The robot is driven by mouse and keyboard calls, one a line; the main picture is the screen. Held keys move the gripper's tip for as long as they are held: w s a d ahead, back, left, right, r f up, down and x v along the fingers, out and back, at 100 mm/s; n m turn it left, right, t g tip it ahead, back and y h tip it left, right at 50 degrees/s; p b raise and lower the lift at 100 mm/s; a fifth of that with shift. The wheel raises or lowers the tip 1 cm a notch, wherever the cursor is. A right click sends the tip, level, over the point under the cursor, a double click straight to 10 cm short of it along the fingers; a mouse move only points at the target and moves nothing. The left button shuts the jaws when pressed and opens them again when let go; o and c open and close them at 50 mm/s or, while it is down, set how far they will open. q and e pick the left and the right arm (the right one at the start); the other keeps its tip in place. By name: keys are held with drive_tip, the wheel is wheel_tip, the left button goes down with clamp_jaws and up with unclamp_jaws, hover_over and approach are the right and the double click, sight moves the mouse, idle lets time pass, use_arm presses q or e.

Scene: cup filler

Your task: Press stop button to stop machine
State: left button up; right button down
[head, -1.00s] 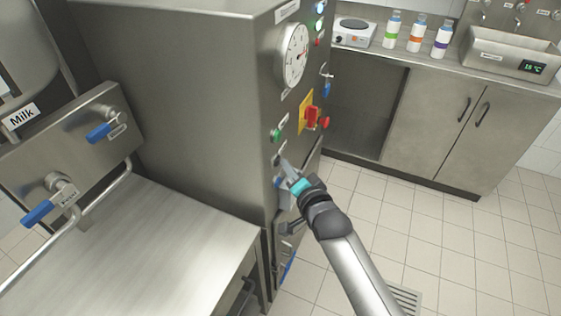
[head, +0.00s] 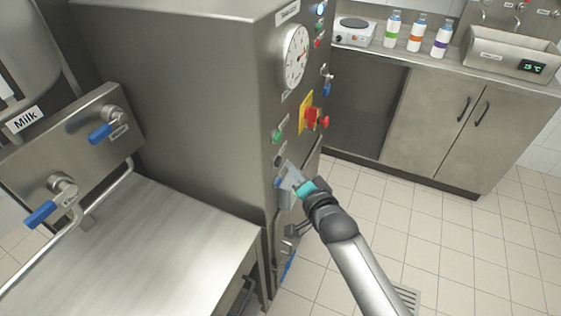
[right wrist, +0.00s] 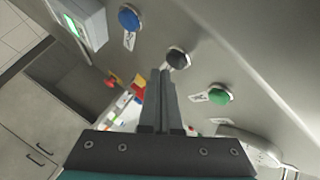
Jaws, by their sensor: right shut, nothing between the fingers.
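The steel machine's front panel carries a green button (head: 277,136) and a dark button (head: 279,160) below it. In the right wrist view the dark button (right wrist: 177,57) sits between a blue button (right wrist: 129,18) and a green button (right wrist: 219,94). Their small labels are too small to read, so I cannot tell which one is marked stop. My right gripper (head: 289,170) is shut and empty. Its tips are just below the dark button in the head view. In the right wrist view its fingers (right wrist: 161,100) point close to that button, seemingly apart from it. My left gripper is out of view.
A red rotary switch on a yellow plate (head: 308,112) and a round gauge (head: 297,56) sit higher on the machine. A steel table (head: 150,245) stands at left. Bottles and a hot plate (head: 354,32) stand on the back counter.

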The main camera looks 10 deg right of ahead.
drive_tip(key=s+d+p, duration=0.1)
drive_tip(key=d, duration=0.1)
drive_tip(key=s+d+p, duration=0.1)
drive_tip(key=s+d, duration=0.1)
drive_tip(key=shift+s+d, duration=0.15)
drive_tip(key=shift+d, duration=0.25)
idle(0.7)
drive_tip(key=s+d+f+n+g+h+b, duration=0.15)
drive_tip(key=s+f, duration=0.35)
drive_tip(key=f, duration=0.5)
drive_tip(key=s+f+n+g+b, duration=0.25)
drive_tip(key=s+f, duration=0.25)
drive_tip(key=f, duration=0.4)
drive_tip(key=s+d+f+n+g+h+b, duration=0.15)
drive_tip(key=s+f, duration=0.35)
drive_tip(key=f, duration=0.5)
drive_tip(key=s+f+n+g+b, duration=0.1)
drive_tip(key=s+f+n+g, duration=0.1)
drive_tip(key=s+f, duration=0.3)
drive_tip(key=s+f+n+g+b, duration=0.1)
drive_tip(key=s+f, duration=0.5)
drive_tip(key=s, duration=0.8)
drive_tip(key=s+f+n+g+b, duration=0.1)
drive_tip(key=s+f+n+g, duration=0.2)
drive_tip(key=s, duration=0.7)
wheel_tip(320, 180, down, 3)
drive_tip(key=shift+s+a+f+g, duration=0.15)
drive_tip(key=shift+s+a+g, duration=0.1)
drive_tip(key=shift+g, duration=1)
